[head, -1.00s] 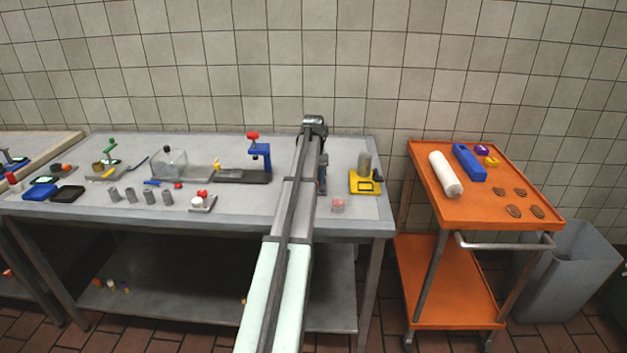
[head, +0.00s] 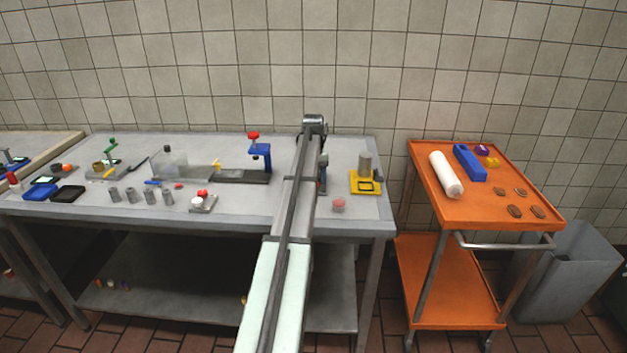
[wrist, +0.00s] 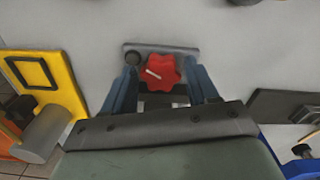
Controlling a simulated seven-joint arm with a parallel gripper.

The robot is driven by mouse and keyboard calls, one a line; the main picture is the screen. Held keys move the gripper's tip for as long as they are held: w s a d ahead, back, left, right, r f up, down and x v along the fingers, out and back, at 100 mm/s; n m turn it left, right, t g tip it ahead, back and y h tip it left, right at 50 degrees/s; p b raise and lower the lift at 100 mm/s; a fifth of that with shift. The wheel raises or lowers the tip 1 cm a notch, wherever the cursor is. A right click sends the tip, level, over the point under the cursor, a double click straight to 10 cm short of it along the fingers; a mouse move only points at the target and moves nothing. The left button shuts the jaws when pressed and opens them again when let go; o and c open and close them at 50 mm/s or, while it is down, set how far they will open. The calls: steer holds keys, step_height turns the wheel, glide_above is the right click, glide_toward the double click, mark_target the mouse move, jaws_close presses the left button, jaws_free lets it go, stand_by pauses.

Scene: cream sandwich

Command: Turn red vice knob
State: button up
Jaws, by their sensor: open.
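A red star-shaped knob (wrist: 160,72) with a white mark sits on a small grey plate (wrist: 185,50) in the wrist view. My gripper (wrist: 163,85) is open, its two blue-grey fingers at either side of the knob. I cannot tell whether the fingers touch it. In the head view my arm hides this knob, and only a bit of my gripper's blue-grey finger shows. Another red knob (head: 253,136) tops a blue vice-like stand (head: 260,153) on a dark base, left of my arm.
A yellow fixture (head: 365,184) with a grey cylinder stands right of my arm; it shows at left in the wrist view (wrist: 61,75). A pink-red round item (head: 339,204) lies near the table's front edge. An orange cart (head: 470,205) stands further right.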

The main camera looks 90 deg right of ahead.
step_height(320, 180, up, 14)
steer(key=shift+f, duration=0.2)
stand_by(0.4)
stand_by(0.4)
